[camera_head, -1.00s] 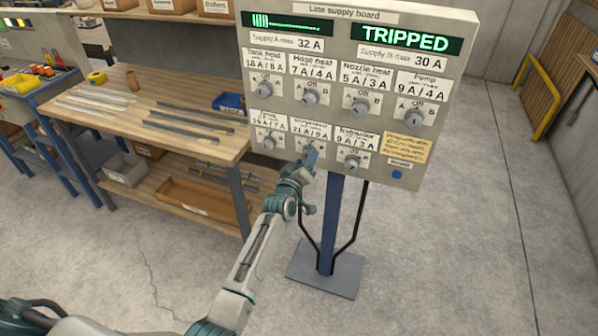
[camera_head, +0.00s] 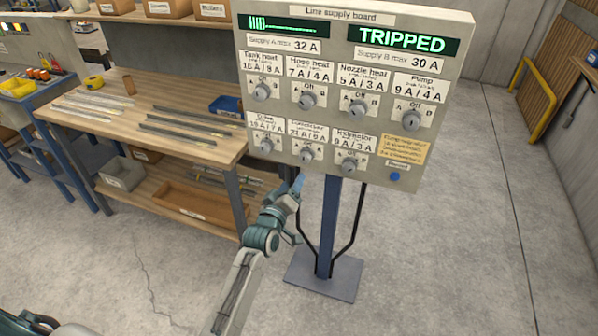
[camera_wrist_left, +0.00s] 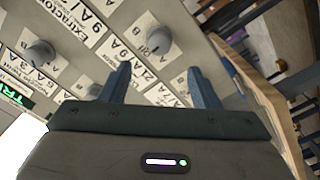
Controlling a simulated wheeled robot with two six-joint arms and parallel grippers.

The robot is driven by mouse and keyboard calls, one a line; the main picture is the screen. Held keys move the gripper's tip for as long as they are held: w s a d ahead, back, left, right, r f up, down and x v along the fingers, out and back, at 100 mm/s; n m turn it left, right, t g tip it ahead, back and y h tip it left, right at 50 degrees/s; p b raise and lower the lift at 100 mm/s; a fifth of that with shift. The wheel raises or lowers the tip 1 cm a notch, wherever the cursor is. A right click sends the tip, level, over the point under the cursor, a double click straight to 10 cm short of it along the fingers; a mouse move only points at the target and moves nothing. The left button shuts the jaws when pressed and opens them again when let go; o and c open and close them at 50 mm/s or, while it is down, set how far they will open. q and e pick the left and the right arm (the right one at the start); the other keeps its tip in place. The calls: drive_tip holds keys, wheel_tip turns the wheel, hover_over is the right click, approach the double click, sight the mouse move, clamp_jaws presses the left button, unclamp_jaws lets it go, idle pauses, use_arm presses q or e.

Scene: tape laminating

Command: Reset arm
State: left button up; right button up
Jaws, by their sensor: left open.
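The grey line supply board (camera_head: 225,123) stands on a blue post, with two rows of knobs and a bright "TRIPPED" display (camera_head: 402,40) at its upper right. A blue button (camera_head: 395,176) sits at its lower right. My left gripper (camera_head: 298,187) is below the lower knob row, in front of the board and empty. In the left wrist view its two fingers (camera_wrist_left: 158,78) are apart with nothing between them. A lower-row knob (camera_wrist_left: 159,40) shows beyond the fingertips, and another knob (camera_wrist_left: 41,53) is at the left. My right gripper is not in view.
A wooden workbench (camera_head: 100,108) with metal strips and a blue bin (camera_head: 226,105) stands left of the board. An orange tray (camera_head: 195,204) is on its lower shelf. The post's base plate (camera_head: 322,276) is on the floor. Open floor lies to the right.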

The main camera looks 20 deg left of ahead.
use_arm(q)
drive_tip(key=s+a+f+m+g+b, duration=0.1)
drive_tip(key=s+f+g, duration=0.35)
drive_tip(key=f, duration=0.85)
drive_tip(key=s+a+f+m+g, duration=0.1)
drive_tip(key=s+f+m, duration=0.1)
drive_tip(key=s+f, duration=0.85)
drive_tip(key=s+a+f+m+g+b, duration=0.1)
drive_tip(key=s+f+g, duration=0.25)
drive_tip(key=f, duration=1.25)
drive_tip(key=s+a+f+m+g, duration=0.1)
drive_tip(key=s+f, duration=0.5)
drive_tip(key=s, duration=0.7)
drive_tip(key=s+a+f+m+g+y, duration=0.1)
drive_tip(key=s+f+g, duration=0.3)
drive_tip(key=s, duration=1)
drive_tip(key=s+a+f+m+g+b, duration=0.1)
drive_tip(key=s+a+f+m+g, duration=0.1)
drive_tip(key=s+f, duration=0.8)
drive_tip(key=s+a+m, duration=0.1)
drive_tip(key=s, duration=0.2)
drive_tip(key=shift+s+a+f+g, duration=0.15)
drive_tip(key=shift+s+a+g, duration=0.05)
drive_tip(key=shift+g, duration=0.2)
drive_tip(key=shift+w, duration=0.1)
